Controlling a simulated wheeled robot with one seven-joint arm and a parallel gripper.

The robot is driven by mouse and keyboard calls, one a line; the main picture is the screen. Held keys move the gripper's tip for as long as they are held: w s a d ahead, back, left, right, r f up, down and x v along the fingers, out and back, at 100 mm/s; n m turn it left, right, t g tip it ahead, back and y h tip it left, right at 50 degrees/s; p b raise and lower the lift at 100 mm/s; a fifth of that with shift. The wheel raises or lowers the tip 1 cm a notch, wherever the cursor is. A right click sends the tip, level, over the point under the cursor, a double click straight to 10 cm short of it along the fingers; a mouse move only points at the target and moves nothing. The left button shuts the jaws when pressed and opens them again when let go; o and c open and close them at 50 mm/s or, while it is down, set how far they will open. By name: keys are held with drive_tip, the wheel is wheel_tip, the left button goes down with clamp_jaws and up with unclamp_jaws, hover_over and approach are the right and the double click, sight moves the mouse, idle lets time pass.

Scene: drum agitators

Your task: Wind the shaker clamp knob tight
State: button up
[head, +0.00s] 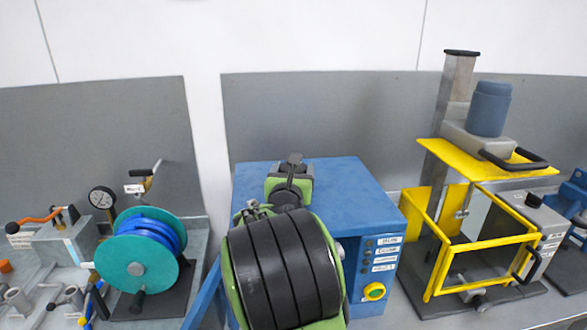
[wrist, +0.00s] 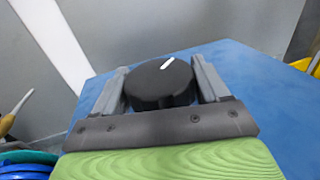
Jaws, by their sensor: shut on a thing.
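The clamp knob (wrist: 152,92) is a round black cap with a white line on top, seen in the wrist view. The line slants toward the upper right. My gripper (wrist: 158,68) has one grey finger on each side of the knob and is shut on it. The blue shaker cabinet (head: 348,190) stands in the middle of the head view, and its blue top (wrist: 240,85) lies behind and around the knob in the wrist view. My arm covers the front left of the cabinet in the head view. The clamp parts below the knob are hidden.
A teal reel (head: 120,262) with blue hose and a pressure gauge (head: 102,198) stand on the left. A yellow guard frame (head: 428,255) with a grey motor (head: 489,108) stands close on the right. A yellow-ringed button (head: 374,291) is on the cabinet front. A grey panel (head: 330,115) rises behind.

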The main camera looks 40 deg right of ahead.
drive_tip(key=m+g+h+p, duration=0.2)
drive_tip(key=g+p, duration=0.1)
drive_tip(key=m+g+h+p, duration=0.1)
drive_tip(key=shift+w+a+r+m+g, duration=0.1)
drive_tip(key=shift+r+m+g, duration=0.2)
drive_tip(key=shift+g, duration=0.1)
drive_tip(key=m+g+p, duration=0.1)
drive_tip(key=g+p, duration=0.1)
drive_tip(key=p, duration=0.1)
drive_tip(key=m+g+h+p, duration=0.1)
drive_tip(key=m+g+p, duration=0.1)
drive_tip(key=g+p, duration=0.1)
drive_tip(key=shift+r+m+p, duration=0.15)
drive_tip(key=shift+m+p, duration=0.15)
drive_tip(key=shift+p, duration=0.3)
drive_tip(key=m+g+p, duration=0.2)
drive_tip(key=g+p, duration=0.1)
drive_tip(key=g, duration=0.1)
drive_tip(key=shift+f+m+g+y+p, duration=0.2)
drive_tip(key=shift+m+g, duration=0.55)
drive_tip(key=shift+g, duration=0.3)
drive_tip(key=shift+f+m+g+y+p, duration=0.1)
drive_tip(key=shift+f+m+g, duration=0.05)
drive_tip(key=shift+m+g, duration=0.75)
drive_tip(key=shift+g, duration=0.25)
drive_tip(key=o, duration=1)
drive_tip(key=shift+s, duration=0.2)
drive_tip(key=shift+c, duration=0.2)
drive_tip(key=shift+f, duration=0.1)
